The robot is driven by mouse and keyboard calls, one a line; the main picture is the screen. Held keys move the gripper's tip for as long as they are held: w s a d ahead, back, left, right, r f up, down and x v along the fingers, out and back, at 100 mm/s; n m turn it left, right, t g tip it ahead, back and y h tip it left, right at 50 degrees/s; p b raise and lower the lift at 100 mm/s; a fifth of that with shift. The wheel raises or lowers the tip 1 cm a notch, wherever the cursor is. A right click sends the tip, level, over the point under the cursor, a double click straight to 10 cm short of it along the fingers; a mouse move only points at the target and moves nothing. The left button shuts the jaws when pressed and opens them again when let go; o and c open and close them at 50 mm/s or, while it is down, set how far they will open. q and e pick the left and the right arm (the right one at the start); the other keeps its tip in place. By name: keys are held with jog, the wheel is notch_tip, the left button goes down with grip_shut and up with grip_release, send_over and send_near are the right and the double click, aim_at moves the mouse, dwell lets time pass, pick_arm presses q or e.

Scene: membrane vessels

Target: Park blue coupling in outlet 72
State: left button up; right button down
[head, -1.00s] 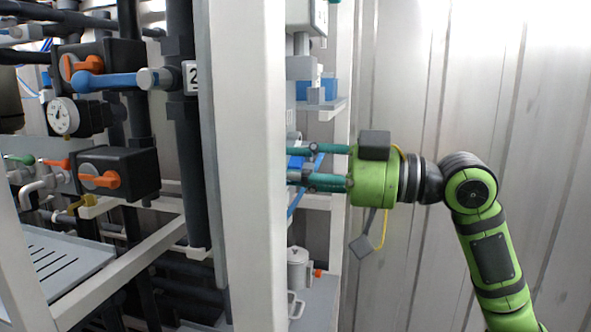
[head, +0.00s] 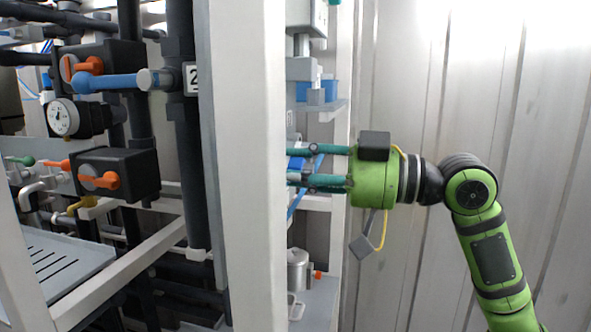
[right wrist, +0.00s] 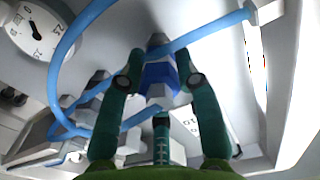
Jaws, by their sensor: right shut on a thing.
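My right gripper (head: 305,166) reaches in from the right behind the white frame post, its teal fingers pointing left. In the right wrist view my right gripper (right wrist: 160,80) is shut on the blue coupling (right wrist: 158,76), which has a blue band and grey ends. The coupling sits between the two fingertips. In the head view a small blue part of the coupling (head: 296,162) shows between the fingers; the post hides the rest. I cannot make out outlet 72 in either view. My left gripper is not in view.
A light blue hose (right wrist: 98,95) loops around the gripper. A dial gauge (right wrist: 38,32) is at the upper left of the wrist view. The white post (head: 250,180) stands left of the fingers. A metal canister (head: 298,268) stands below. Bare wall is on the right.

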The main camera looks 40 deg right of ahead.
jog(key=shift+w+a+p, duration=0.25)
jog(key=shift+w+p, duration=0.05)
jog(key=c, duration=0.8)
grip_release()
jog(key=v, duration=1.2)
jog(key=shift+a, duration=0.1)
